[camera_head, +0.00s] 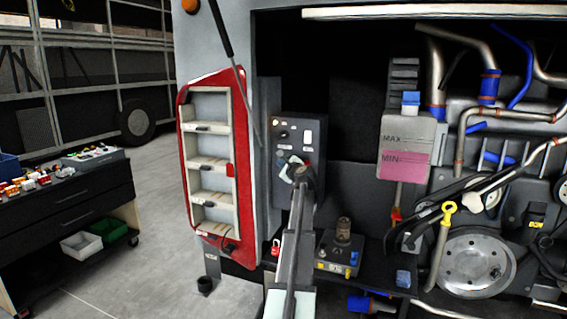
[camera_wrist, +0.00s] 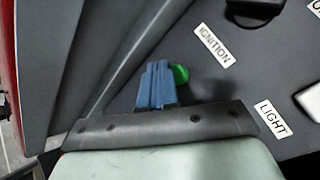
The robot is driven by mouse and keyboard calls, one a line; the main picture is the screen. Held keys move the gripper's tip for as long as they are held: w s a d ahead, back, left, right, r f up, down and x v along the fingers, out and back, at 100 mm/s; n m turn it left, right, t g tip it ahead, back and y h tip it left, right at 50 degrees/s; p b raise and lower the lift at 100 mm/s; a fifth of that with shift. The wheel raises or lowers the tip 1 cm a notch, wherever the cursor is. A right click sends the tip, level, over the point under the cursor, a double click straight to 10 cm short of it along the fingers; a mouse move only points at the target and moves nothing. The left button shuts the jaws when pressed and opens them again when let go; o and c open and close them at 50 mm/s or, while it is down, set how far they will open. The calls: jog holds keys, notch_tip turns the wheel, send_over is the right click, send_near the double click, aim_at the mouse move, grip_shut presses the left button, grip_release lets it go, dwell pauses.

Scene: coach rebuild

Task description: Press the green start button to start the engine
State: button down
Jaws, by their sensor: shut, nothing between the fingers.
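The green start button (camera_wrist: 180,74) is a small round button on the dark grey control panel (camera_wrist: 235,75). It shows in the wrist view just right of my fingertips, partly hidden behind them. My gripper (camera_wrist: 157,70) has blue fingers pressed together and empty, pointing toward the panel. I cannot tell whether the fingertips touch the button or the panel. In the head view my gripper (camera_head: 290,168) is in front of the lower left of the panel (camera_head: 312,140), and the button is hidden there.
The panel carries an IGNITION label (camera_wrist: 212,45), a LIGHT label (camera_wrist: 272,118) and a black knob (camera_wrist: 255,12). A red-framed shelf door (camera_head: 241,165) stands open left of the panel. The engine pulley (camera_head: 465,270) and pipes are at right. A tool cabinet (camera_head: 75,205) is at left.

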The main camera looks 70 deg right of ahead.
jog(key=shift+d, duration=0.1)
dwell(0.7)
jog(key=shift+d, duration=0.3)
jog(key=shift+d, duration=0.5)
dwell(1.2)
jog(key=shift+a, duration=0.95)
jog(key=a, duration=0.5)
dwell(0.3)
dwell(0.9)
